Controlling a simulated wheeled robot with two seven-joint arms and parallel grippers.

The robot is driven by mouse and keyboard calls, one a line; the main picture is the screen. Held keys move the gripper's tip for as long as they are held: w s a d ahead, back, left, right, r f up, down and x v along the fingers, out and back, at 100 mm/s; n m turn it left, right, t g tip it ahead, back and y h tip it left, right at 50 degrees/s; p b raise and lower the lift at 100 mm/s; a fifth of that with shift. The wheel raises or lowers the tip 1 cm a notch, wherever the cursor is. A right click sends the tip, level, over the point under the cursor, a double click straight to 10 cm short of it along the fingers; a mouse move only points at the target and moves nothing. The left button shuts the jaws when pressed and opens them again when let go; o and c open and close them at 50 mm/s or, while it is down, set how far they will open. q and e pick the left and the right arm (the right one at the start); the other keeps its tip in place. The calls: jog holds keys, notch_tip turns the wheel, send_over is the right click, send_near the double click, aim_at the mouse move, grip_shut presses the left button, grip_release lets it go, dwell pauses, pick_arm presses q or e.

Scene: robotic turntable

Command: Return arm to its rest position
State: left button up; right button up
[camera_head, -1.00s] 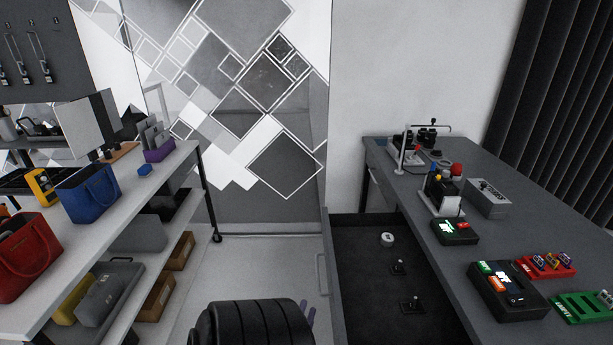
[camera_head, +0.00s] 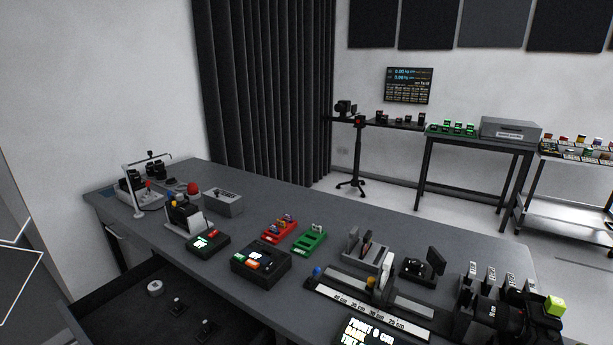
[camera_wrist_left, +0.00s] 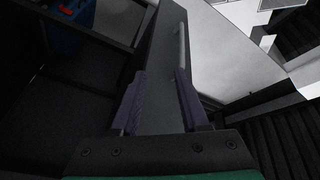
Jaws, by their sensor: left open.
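My left gripper (camera_wrist_left: 158,103) shows in the left wrist view as two purple fingers, spread apart with nothing held between them. A grey panel (camera_wrist_left: 165,75) with a pale bar handle (camera_wrist_left: 182,42) lies beyond and between the fingers. I cannot tell how far off it is. In the head view neither of my arms shows. An open dark drawer (camera_head: 130,315) at the lower left holds a white round piece (camera_head: 155,288) and small dark fittings. My right gripper is in neither view.
A long grey workbench (camera_head: 245,240) carries a lamp stand, a black button box (camera_head: 260,264), red (camera_head: 280,229) and green (camera_head: 310,239) trays and a ruler track (camera_head: 370,305). A tripod (camera_head: 356,160) and side tables stand behind it. Floor shows at the right.

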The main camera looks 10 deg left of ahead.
pick_arm(q)
jog(key=w+d+f+m+g+h, duration=0.1)
jog(key=w+d+f+g+h, duration=0.2)
jog(key=d+f+h, duration=1.05)
jog(key=s+d+f+g, duration=0.3)
jog(key=s+f+g, duration=0.1)
jog(key=s+f, duration=0.2)
jog(key=s+d+f+g, duration=0.4)
jog(key=s+f+g, duration=0.1)
jog(key=s, duration=0.4)
jog(key=shift+s+d+f+h, duration=0.2)
jog(key=shift+f+h, duration=0.25)
jog(key=shift+f, duration=0.35)
